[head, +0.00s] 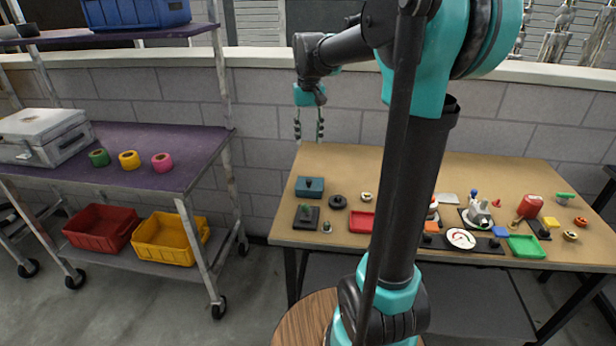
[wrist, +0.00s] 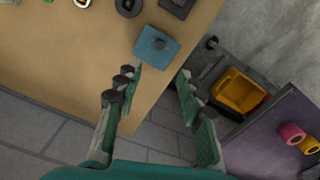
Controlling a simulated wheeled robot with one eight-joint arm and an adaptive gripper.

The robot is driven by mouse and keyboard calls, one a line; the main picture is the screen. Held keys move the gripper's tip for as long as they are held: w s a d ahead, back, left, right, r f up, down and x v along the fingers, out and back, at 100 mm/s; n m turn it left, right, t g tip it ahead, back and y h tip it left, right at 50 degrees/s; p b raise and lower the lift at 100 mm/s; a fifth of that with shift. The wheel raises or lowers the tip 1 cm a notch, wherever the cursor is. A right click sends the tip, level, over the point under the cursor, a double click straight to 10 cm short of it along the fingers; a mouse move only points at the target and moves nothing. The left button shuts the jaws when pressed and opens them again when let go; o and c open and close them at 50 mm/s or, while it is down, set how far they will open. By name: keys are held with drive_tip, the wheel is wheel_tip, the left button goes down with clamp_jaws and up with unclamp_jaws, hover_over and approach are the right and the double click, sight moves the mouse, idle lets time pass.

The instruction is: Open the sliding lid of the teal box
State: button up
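The teal box (head: 309,187) stands on the left part of the wooden table, near its left edge, with a dark knob on its lid. The lid looks closed. In the wrist view the teal box (wrist: 157,47) lies beyond my fingertips, close to the table's edge. My gripper (head: 309,124) hangs in the air above and behind the box, pointing down. In the wrist view my gripper (wrist: 160,80) is open, with its fingers wide apart and nothing between them. It does not touch the box.
A black ring (head: 338,201) and a dark square base (head: 306,218) stand near the box. A red tray (head: 361,222) lies to the right. Several small objects crowd the table's right side. A purple shelf cart (head: 150,150) stands left of the table, across a gap.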

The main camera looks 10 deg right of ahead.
sight(309, 180)
wheel_tip(309, 180, down, 16)
drive_tip(key=shift+r, duration=0.1)
idle(0.4)
clamp_jaws()
idle(0.3)
